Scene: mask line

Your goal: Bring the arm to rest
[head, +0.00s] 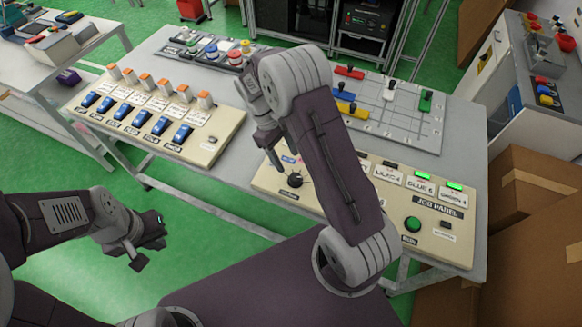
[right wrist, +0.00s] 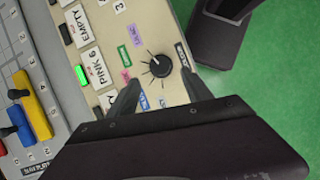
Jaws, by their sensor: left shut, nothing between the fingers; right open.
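My right arm reaches up and over the job panel (head: 440,236) in the head view. My right gripper (head: 272,148) is open and empty, above the panel's left end near the black rotary knob (head: 295,179). In the right wrist view, the two dark fingers of my right gripper (right wrist: 160,84) stand apart. The knob (right wrist: 161,66) shows just beyond and between their tips, with no clear contact. My left gripper (head: 147,248) is shut and empty, low over the green floor at the left of the head view, away from the table.
A switch panel (head: 200,155) with blue rockers stands left on the grey table. A plate with coloured handles (head: 390,110) lies behind the job panel, which has a green button (head: 413,224). Cardboard boxes (head: 535,190) stand at the right. Green floor is open at the left.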

